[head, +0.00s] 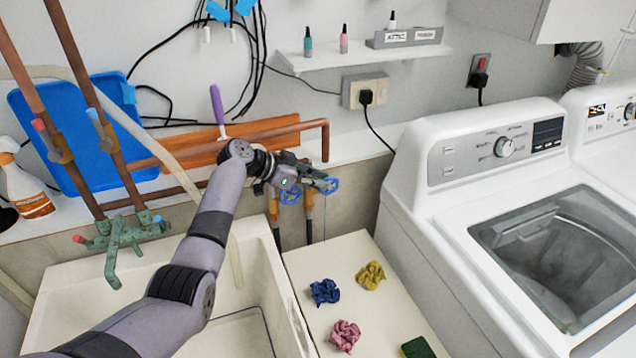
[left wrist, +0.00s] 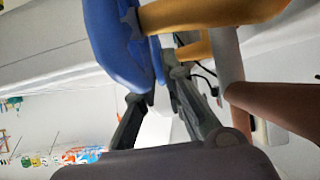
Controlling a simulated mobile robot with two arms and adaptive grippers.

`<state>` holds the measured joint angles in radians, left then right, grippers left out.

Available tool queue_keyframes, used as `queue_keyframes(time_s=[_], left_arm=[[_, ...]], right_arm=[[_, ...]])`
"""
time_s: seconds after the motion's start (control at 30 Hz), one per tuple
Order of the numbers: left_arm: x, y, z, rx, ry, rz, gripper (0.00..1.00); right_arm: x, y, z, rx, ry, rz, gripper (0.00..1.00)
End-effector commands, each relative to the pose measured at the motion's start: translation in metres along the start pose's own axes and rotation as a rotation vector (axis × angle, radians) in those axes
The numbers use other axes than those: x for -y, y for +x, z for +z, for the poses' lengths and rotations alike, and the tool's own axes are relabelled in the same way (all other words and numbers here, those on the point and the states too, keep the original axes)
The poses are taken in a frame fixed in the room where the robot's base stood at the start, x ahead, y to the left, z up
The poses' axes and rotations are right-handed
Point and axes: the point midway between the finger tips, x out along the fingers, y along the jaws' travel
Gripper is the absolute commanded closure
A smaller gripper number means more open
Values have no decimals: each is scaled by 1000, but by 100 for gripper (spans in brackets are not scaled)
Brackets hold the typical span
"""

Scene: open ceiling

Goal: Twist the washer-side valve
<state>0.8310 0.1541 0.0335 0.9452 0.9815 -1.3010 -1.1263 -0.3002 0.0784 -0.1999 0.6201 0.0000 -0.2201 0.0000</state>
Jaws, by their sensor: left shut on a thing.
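Two blue valve handles sit on brass valves at the ends of copper pipes, between the sink and the washer. The washer-side valve handle (head: 332,185) is the right one; the other blue handle (head: 290,196) is just left of it. My left gripper (head: 322,184) reaches in from the left and is shut on the washer-side handle. In the left wrist view the blue handle (left wrist: 112,45) looms large, with its edge between the fingertips (left wrist: 160,82). The brass valve body (left wrist: 205,14) shows beside it. My right gripper is not in view.
The washer (head: 420,185) stands to the right. A white sink (head: 262,285) lies below my arm. Several crumpled cloths, one blue (head: 325,291), lie on the white surface (head: 345,250) below the valves. A copper pipe (head: 325,140) runs close above the gripper.

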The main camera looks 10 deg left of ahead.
Motion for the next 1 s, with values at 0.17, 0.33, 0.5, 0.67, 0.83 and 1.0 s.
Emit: queue_keyframes(time_s=[0.17,0.33,0.5,0.67,0.83,1.0], left_arm=[[1,-1,0,0,0,-2,100],[1,-1,0,0,0,-2,82],[0,0,0,1,0,-1,71],[0,0,0,1,0,0,70],[0,-2,0,1,0,-1,70],[1,-22,1,1,2,-3,70]], right_arm=[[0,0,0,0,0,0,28],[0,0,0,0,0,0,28],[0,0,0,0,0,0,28],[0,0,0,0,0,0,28],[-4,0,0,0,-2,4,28],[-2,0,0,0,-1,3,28]])
